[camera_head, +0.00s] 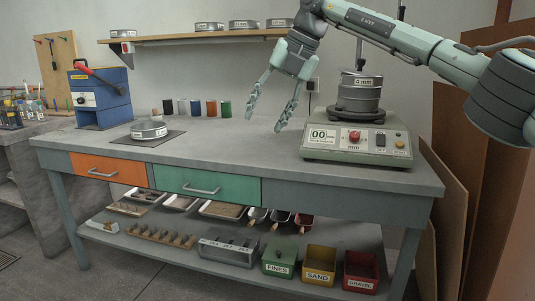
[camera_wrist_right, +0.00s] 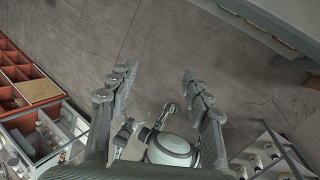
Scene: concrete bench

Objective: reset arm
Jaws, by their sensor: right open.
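My right arm (camera_head: 400,35) reaches in from the upper right of the head view. Its gripper (camera_head: 263,124) hangs with the fingers pointing down, spread apart and empty, appearing over the middle of the concrete bench (camera_head: 235,150). The right wrist view also shows its two fingers apart (camera_wrist_right: 158,72), with nothing between them but floor beyond. My left gripper is in neither view.
A sieve shaker (camera_head: 357,145) with a "4 mm" sieve (camera_head: 362,82) stands right of the gripper. A sieve pan (camera_head: 148,129), blue device (camera_head: 101,97) and several small jars (camera_head: 196,107) are left. A shelf (camera_head: 190,37) with sieves hangs behind.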

